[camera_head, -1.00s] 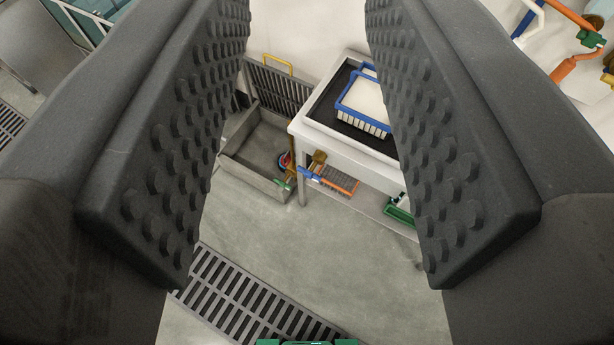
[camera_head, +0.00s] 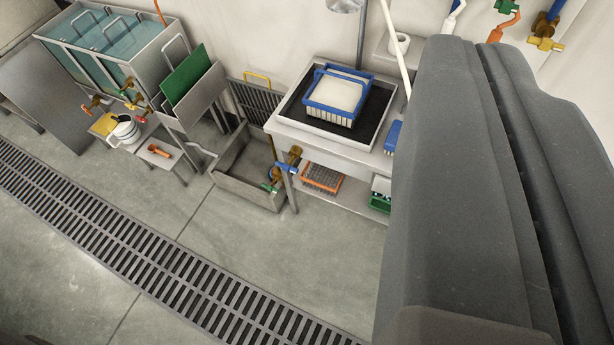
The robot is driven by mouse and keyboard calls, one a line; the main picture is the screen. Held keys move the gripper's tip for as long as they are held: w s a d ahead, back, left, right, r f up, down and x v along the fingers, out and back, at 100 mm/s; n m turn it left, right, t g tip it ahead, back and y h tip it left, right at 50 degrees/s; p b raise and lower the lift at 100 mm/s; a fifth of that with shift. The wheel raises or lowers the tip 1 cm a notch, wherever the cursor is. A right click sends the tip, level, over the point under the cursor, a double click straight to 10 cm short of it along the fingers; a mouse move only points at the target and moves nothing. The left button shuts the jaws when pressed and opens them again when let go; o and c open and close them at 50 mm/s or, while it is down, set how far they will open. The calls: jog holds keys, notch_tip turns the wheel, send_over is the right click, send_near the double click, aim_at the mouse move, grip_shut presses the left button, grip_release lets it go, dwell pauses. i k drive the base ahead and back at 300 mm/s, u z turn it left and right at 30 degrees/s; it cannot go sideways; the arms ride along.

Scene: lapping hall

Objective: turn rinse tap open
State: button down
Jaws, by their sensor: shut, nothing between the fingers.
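Several small taps show, and I cannot tell which is the rinse tap. A brass tap with a blue handle (camera_head: 290,160) is at the left front of the white table. A green handle (camera_head: 269,187) is low beside it, at the basin. More taps with coloured handles (camera_head: 136,103) are at the front of the glass tanks. Another brass tap (camera_head: 545,32) with blue and yellow parts is on the wall at the upper right. My gripper (camera_head: 484,50) fills the right side, shut and empty. It touches no tap in view and hides what lies behind it.
A white table (camera_head: 320,143) carries a blue basket (camera_head: 337,95) on a dark tray. A grey floor basin (camera_head: 252,180) stands left of it. Glass-sided tanks (camera_head: 112,50) and a low stand with a jug (camera_head: 123,130) are farther left. A floor grating (camera_head: 165,262) crosses the clear floor.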

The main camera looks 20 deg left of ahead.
aim_at(287, 168)
jog(key=z, duration=0.65)
jog(key=k, duration=0.85)
jog(key=z, duration=0.4)
jog(key=i, duration=0.7)
jog(key=u, duration=0.95)
jog(key=i, duration=0.95)
jog(key=u, duration=1)
jog(key=i, duration=0.55)
jog(key=u, duration=0.5)
